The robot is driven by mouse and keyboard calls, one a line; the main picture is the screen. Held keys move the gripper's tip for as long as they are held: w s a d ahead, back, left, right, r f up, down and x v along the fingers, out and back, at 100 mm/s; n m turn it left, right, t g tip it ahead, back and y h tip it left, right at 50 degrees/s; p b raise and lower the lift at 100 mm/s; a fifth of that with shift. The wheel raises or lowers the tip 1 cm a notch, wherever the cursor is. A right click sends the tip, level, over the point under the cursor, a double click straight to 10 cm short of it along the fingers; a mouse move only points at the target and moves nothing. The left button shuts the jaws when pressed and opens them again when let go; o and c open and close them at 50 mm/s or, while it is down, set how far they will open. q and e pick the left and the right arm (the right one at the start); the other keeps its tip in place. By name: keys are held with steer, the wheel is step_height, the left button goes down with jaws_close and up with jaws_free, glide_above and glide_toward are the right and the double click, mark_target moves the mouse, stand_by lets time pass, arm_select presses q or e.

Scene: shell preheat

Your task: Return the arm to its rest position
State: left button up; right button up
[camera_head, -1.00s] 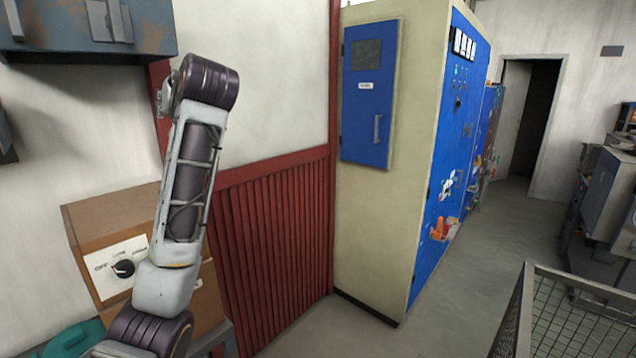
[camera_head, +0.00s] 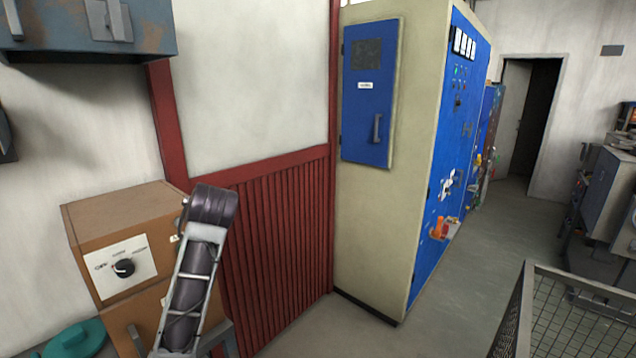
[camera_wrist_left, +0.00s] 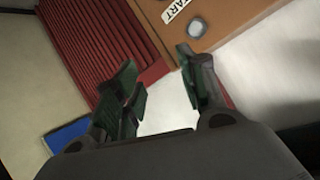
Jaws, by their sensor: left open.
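My left arm (camera_head: 190,285) rises from the bottom edge in the head view, in front of the brown control box (camera_head: 125,235) and the red ribbed panel (camera_head: 275,250). Its gripper cannot be made out there. In the left wrist view my left gripper (camera_wrist_left: 160,88) shows with its two dark fingers apart and nothing between them. Beyond the fingers are a brown surface (camera_wrist_left: 235,15) with a START label and round button, and the red ribbed panel (camera_wrist_left: 100,40). My right gripper is in neither view.
A box with a dark dial (camera_head: 123,268) faces out at left, with a teal lid (camera_head: 77,340) below it. A tall blue and cream cabinet (camera_head: 390,200) stands at centre right. A wire cage (camera_head: 580,310) is at lower right.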

arm_select(q)
steer(key=s+d+f+m+g+h, duration=0.15)
steer(key=s+f, duration=0.35)
steer(key=f, duration=0.6)
steer(key=s+d+f+m+g+h, duration=0.15)
steer(key=s+f, duration=0.45)
steer(key=f, duration=0.6)
steer(key=s+d+f+m+g+h, duration=0.1)
steer(key=s+d+f+g+h, duration=0.1)
steer(key=s+f, duration=0.8)
steer(key=s+d+f+g+h, duration=0.15)
steer(key=s+f, duration=0.35)
steer(key=s, duration=0.9)
step_height(320, 180, down, 34)
steer(key=s+g, duration=0.2)
steer(key=s, duration=0.1)
steer(key=s+a+f, duration=0.2)
steer(key=s+f, duration=0.7)
steer(key=s, duration=0.1)
steer(key=s+a+f+g, duration=0.1)
steer(key=s+a+f, duration=0.1)
steer(key=s+f, duration=0.8)
steer(key=shift+s+m, duration=0.3)
steer(key=shift+s, duration=0.5)
